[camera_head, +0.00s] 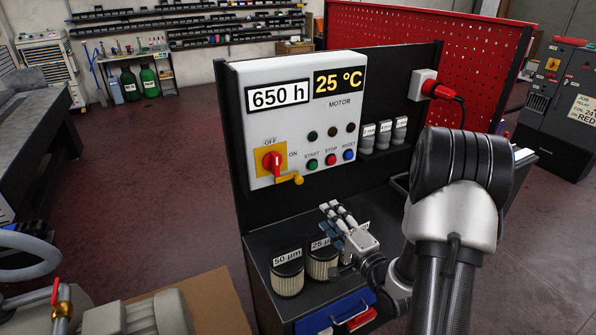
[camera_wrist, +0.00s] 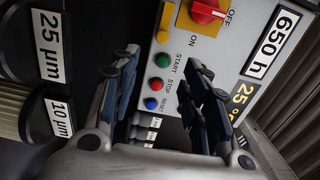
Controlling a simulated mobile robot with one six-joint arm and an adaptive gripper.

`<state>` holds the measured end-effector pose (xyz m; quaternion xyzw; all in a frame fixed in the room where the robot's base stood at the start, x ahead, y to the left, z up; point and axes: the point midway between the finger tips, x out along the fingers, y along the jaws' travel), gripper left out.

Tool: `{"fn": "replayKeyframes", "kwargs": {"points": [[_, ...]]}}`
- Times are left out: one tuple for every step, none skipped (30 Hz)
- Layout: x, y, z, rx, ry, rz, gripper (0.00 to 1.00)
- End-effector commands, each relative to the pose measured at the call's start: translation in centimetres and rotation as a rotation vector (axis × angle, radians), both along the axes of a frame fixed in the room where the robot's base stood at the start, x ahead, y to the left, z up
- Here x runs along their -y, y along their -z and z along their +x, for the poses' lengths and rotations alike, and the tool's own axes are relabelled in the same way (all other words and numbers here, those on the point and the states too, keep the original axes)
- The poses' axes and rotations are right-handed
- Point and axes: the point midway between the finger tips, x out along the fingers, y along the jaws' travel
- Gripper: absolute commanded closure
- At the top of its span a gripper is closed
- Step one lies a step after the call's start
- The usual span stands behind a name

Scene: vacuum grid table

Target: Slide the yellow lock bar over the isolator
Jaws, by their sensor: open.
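The isolator (camera_head: 271,161) is a red rotary knob on a yellow plate at the lower left of the grey control panel, with OFF above it and ON to its right. The knob also shows at the top of the wrist view (camera_wrist: 207,12); its pale mark seems to face OFF. The yellow lock bar (camera_head: 289,179) sits just below the knob, beside it and not over it. In the wrist view part of the bar (camera_wrist: 165,22) shows at the top edge. My gripper (camera_head: 336,211) is open and empty, below and right of the bar, apart from the panel.
START, STOP and RESET buttons (camera_head: 331,160) sit right of the isolator. Filter canisters (camera_head: 288,279) stand on the bench below, close to my gripper. Small labelled canisters (camera_head: 384,134) and a red plug (camera_head: 436,89) are on the board to the right.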

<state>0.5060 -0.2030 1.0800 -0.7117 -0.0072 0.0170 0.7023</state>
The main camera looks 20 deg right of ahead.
Motion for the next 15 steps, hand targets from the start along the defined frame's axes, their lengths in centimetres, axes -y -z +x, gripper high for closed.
{"fn": "replayKeyframes", "kwargs": {"points": [[0.0,0.0,0.0,0.009,-0.001,0.013,0.57],[0.0,0.0,0.2,0.011,-0.002,0.017,0.57],[0.0,0.0,0.5,0.014,-0.003,0.019,0.57],[0.0,0.0,0.8,0.015,-0.003,0.018,0.57],[0.0,0.0,1.2,0.015,-0.003,0.017,0.57],[-0.1,0.0,1.8,0.014,-0.005,0.016,0.57],[-0.2,0.0,2.3,0.014,-0.005,0.016,0.57],[-0.2,-0.1,2.9,0.016,-0.005,0.015,0.57],[-0.2,0.0,3.7,0.015,-0.006,0.015,0.57],[-0.2,0.0,4.4,0.015,-0.005,0.014,0.57],[-0.3,0.0,5.0,0.015,-0.006,0.014,0.57],[-0.3,0.0,5.9,0.015,-0.005,0.014,0.57],[-0.3,0.0,6.6,0.015,-0.004,0.014,0.57],[-0.4,0.1,7.3,0.014,-0.005,0.014,0.57],[-0.3,0.0,8.2,0.016,-0.004,0.013,0.57]]}}
